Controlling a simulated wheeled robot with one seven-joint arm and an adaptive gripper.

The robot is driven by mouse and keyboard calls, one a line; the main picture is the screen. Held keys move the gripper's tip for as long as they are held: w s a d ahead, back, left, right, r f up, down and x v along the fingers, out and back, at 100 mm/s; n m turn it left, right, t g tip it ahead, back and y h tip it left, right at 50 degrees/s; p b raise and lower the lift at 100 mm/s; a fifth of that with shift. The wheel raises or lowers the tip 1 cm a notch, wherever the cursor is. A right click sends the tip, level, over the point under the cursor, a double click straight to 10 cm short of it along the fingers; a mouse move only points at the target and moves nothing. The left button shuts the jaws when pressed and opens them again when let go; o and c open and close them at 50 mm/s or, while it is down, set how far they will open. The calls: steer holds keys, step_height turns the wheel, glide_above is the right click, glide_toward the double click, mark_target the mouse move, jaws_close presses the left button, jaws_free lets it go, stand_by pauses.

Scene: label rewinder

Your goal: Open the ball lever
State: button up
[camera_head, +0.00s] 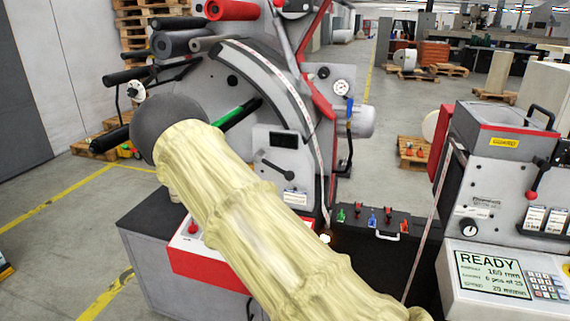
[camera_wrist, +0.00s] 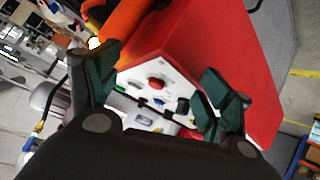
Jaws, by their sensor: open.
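A dark handle lever (camera_head: 278,171) sits on the front plate of the middle machine. I cannot tell which is the ball lever. My gripper (camera_wrist: 160,92) is open and empty in the wrist view, its two dark green-padded fingers apart. A white panel (camera_wrist: 143,122) with a red knob (camera_wrist: 157,84) shows beyond and between them. In the head view my sleeved arm reaches left, and its fingers are hidden.
The red housing (camera_wrist: 215,50) fills much of the wrist view. Rollers (camera_head: 180,42) stick out at the upper left in the head view. A black cabinet (camera_head: 378,262) stands between the machines. Open floor (camera_head: 45,190) lies at the left.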

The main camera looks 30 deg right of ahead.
steer(key=w+d+r+m+t+h, duration=0.1)
steer(key=w+r, duration=0.3)
steer(key=r, duration=0.2)
steer(key=w+d+r+t+h, duration=0.1)
steer(key=w+d+r+t, duration=0.1)
steer(key=w+r, duration=0.35)
steer(key=m+t+h, duration=0.1)
steer(key=t+h, duration=0.1)
glide_toward(286, 177)
steer(key=w, duration=0.2)
steer(key=p+x, duration=0.1)
steer(key=x, duration=0.2)
steer(key=p+x, duration=0.1)
steer(key=x, duration=0.2)
steer(key=p+x, duration=0.2)
steer(key=x, duration=0.2)
steer(key=shift+s+d+f, duration=0.15)
steer(key=shift+d+f, duration=0.05)
steer(key=shift+d, duration=0.2)
steer(key=c, duration=1.5)
steer(key=shift+d+r, duration=0.1)
